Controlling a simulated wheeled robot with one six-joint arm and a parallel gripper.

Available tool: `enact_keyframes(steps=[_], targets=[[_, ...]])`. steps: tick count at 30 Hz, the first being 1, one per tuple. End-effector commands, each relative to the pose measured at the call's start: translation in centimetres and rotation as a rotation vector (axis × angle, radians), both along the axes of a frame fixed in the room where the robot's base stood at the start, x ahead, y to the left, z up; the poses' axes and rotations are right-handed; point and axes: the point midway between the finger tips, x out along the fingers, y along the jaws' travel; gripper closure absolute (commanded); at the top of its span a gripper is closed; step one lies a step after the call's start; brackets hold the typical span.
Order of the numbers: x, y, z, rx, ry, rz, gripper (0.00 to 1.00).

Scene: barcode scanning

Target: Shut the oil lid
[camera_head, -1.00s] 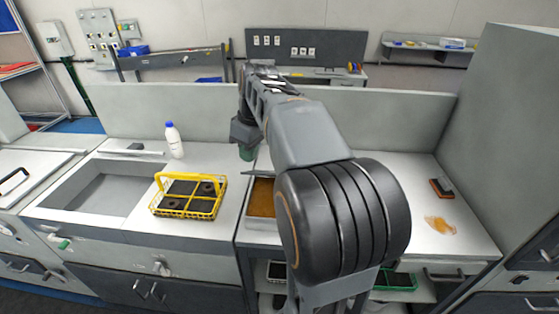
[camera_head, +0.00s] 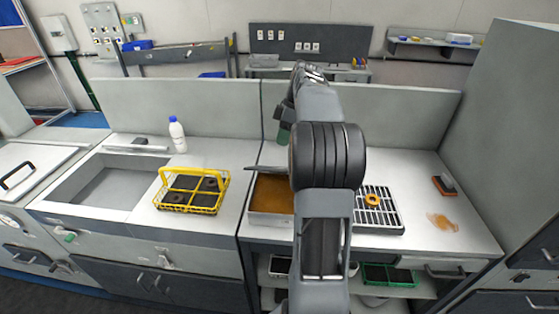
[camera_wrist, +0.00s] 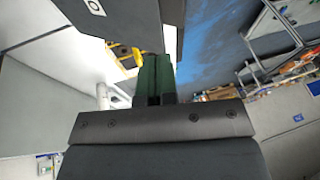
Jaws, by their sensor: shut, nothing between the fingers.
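The oil bath (camera_head: 270,218), a metal box with brown oil, sits in the middle counter, its top uncovered at the left of my arm. A thin grey plate (camera_head: 262,169) runs along its back edge; it looks like the lid seen nearly edge-on, partly hidden by my arm. My gripper (camera_head: 284,133) is behind the bath, near the back panel, mostly hidden by my arm. Its green fingers show in the wrist view (camera_wrist: 154,78), shut together with nothing between them. A dark grey panel (camera_wrist: 115,15) fills the top of the wrist view; I cannot tell what it is.
A yellow wire basket (camera_head: 192,190) stands left of the bath, beside a sink (camera_head: 105,190). A white bottle with a blue cap (camera_head: 177,135) stands behind it. A drain rack with an orange ring (camera_head: 377,207) is at right. A brush (camera_head: 444,185) and an orange spill (camera_head: 441,222) lie farther right.

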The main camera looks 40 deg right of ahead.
Motion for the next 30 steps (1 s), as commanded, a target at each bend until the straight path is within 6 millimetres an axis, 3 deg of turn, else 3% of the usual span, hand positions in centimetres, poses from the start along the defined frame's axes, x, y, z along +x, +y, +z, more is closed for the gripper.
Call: enact_keyframes(steps=[4, 12, 30], targets=[[0.1, 1.1, -2.4, 0.001, 0.002, 0.0, 1.0], [-1.2, 2.3, -4.7, 0.0, 0.0, -0.001, 1.0], [-1.7, 2.7, -5.6, -0.001, -0.001, -0.002, 1.0]])
